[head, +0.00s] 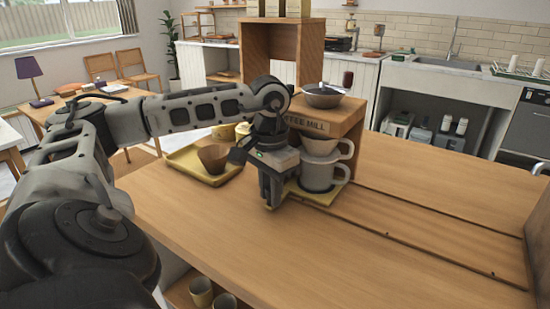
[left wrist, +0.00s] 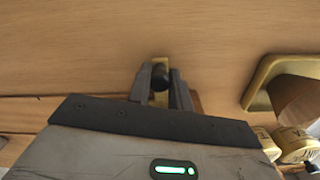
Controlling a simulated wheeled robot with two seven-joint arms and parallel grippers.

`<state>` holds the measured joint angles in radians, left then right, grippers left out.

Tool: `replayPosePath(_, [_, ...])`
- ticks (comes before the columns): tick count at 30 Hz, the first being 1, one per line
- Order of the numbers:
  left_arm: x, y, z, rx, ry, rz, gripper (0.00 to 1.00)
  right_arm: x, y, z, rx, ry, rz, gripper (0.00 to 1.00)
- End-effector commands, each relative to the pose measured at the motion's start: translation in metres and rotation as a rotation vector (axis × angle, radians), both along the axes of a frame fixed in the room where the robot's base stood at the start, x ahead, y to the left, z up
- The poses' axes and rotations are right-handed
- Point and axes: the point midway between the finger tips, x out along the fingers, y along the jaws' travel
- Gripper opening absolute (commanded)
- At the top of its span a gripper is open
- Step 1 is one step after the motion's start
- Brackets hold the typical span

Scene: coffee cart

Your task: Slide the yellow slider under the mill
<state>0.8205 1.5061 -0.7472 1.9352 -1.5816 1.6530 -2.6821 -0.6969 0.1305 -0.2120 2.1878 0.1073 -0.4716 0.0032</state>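The yellow slider (head: 317,196) lies on the counter at the front foot of the wooden coffee mill (head: 336,113). A grey mug (head: 318,174) stands on it, with a light dripper cup (head: 320,145) above. My left gripper (head: 269,203) points down at the slider's near left end. In the left wrist view its two fingers (left wrist: 160,82) are closed around a dark knob (left wrist: 160,72), with a strip of yellow slider (left wrist: 160,98) showing between them. The rest of the slider is hidden there by the gripper body. My right gripper is not in view.
A yellow tray (head: 187,168) with a brown wooden cup (head: 213,158) and yellow canisters stands left of the gripper. A metal bowl (head: 322,97) sits on the mill. The counter in front is clear, with grooves (head: 430,237) to the right.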

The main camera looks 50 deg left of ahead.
Motion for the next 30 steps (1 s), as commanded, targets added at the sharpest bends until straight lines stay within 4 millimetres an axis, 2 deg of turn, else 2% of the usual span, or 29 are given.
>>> replayPosePath(1, [-0.001,0.004,0.001,0.01,0.004,0.009,0.33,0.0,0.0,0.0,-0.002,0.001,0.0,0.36])
replayPosePath(2, [-0.001,0.004,0.001,0.01,0.004,0.009,0.41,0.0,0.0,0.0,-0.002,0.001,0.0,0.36])
replayPosePath(10, [0.0,0.002,0.001,0.006,0.001,0.006,0.41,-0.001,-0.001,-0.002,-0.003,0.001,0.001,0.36])
replayPosePath(14, [0.0,0.002,0.009,0.005,-0.001,0.006,0.41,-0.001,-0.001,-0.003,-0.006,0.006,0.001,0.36])
replayPosePath(20, [0.001,0.002,0.046,0.004,-0.004,0.006,0.41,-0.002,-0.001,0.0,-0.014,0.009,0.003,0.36])
replayPosePath(30, [0.0,0.003,0.134,0.007,0.0,0.008,0.41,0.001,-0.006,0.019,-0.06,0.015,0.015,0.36])
